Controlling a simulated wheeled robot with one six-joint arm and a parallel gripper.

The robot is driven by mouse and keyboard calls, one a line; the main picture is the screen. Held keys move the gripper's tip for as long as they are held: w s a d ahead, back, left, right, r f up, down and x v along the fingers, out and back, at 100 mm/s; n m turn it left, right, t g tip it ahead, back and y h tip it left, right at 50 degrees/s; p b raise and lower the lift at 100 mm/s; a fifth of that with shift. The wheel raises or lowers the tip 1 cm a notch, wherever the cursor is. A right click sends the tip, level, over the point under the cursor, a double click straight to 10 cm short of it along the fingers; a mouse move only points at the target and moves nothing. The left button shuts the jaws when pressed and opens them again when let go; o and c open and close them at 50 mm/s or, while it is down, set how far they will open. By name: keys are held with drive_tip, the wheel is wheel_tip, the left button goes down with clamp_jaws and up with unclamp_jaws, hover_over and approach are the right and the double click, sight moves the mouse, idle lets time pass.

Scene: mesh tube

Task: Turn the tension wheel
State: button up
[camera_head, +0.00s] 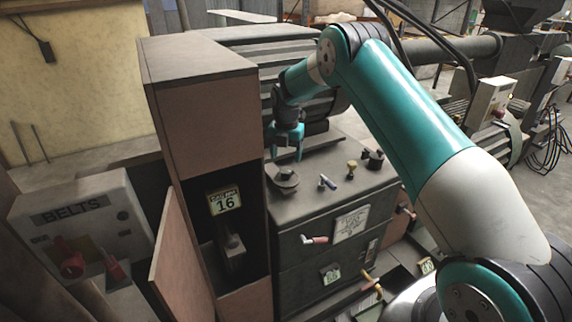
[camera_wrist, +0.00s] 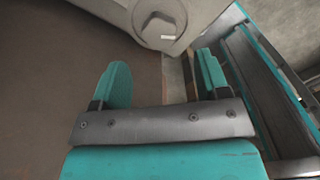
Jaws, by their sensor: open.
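A small dark round wheel (camera_head: 286,179), which looks like the tension wheel, lies flat on top of the dark machine cabinet near its left end. My gripper (camera_head: 287,156) points down just above it, with its teal fingers apart and nothing held. In the wrist view my open gripper (camera_wrist: 161,72) has one finger at each side. A pale grey rounded part with a round hub (camera_wrist: 160,22) shows beyond the fingertips; I cannot tell for sure whether it is the wheel. No contact between fingers and wheel can be made out.
A tall brown cabinet (camera_head: 205,110) with an open door (camera_head: 178,255) stands close left of my gripper. A BELTS control box (camera_head: 85,235) is at the lower left.

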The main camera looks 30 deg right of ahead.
sight(286, 170)
wheel_tip(286, 170, down, 6)
drive_tip(key=shift+r+p, duration=0.1)
drive_tip(key=shift+p, duration=0.6)
drive_tip(key=c, duration=0.9)
drive_tip(key=shift+c, duration=0.2)
